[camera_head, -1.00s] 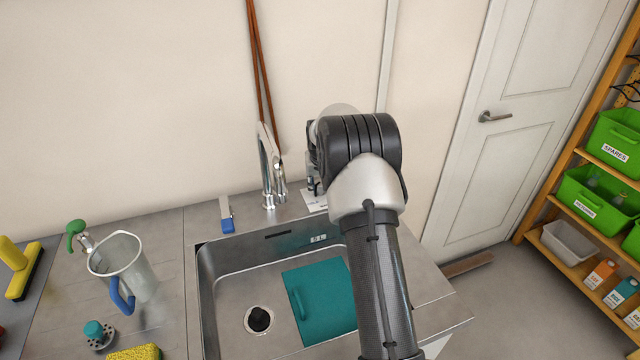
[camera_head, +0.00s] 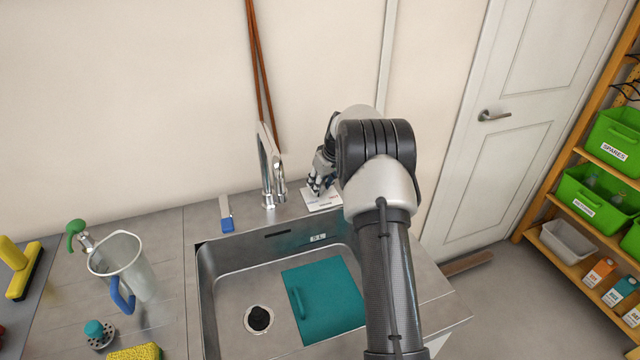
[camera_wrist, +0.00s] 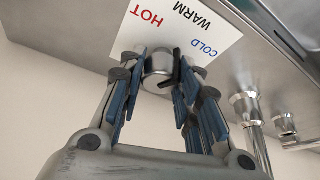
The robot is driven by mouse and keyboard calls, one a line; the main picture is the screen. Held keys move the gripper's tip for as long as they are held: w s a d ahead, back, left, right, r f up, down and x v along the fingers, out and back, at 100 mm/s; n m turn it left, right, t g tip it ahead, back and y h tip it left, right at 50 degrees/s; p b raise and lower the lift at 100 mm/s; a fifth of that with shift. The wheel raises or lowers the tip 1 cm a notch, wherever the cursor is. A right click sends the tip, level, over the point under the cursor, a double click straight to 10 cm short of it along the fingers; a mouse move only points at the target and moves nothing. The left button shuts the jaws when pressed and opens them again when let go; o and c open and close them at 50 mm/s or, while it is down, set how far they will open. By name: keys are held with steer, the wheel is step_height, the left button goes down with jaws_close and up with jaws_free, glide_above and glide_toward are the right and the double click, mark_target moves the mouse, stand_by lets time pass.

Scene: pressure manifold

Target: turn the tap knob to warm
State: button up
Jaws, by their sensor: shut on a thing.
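The tap knob (camera_wrist: 158,66) is a silver round knob between my gripper's fingers in the wrist view. A dark pointer on it sits on the side towards the COLD mark; its exact heading is hard to tell. The white label plate (camera_wrist: 112,28) beside the knob reads HOT, WARM and COLD. My gripper (camera_wrist: 160,78) has blue-padded fingers on both sides of the knob and is shut on it. In the head view my gripper (camera_head: 319,188) is at the white plate (camera_head: 323,203) behind the sink's right part, and the knob is hidden there.
The chrome faucet (camera_head: 269,165) stands close left of my gripper. The steel sink (camera_head: 225,290) holds a teal board (camera_head: 325,300). A blue-and-white tool (camera_head: 226,214) lies behind the sink, and a clear jug (camera_head: 125,265) stands at left. The wall is close behind.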

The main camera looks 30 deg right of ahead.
steer(key=n+y, duration=0.1)
steer(key=n, duration=0.4)
steer(key=shift+d+g+y, duration=0.15)
steer(key=shift+g+y, duration=0.25)
steer(key=shift+n+p, duration=0.3)
steer(key=o, duration=1.1)
steer(key=shift+c, duration=0.2)
steer(key=v, duration=1.2)
steer(key=shift+d+f, duration=0.1)
steer(key=shift+d, duration=0.05)
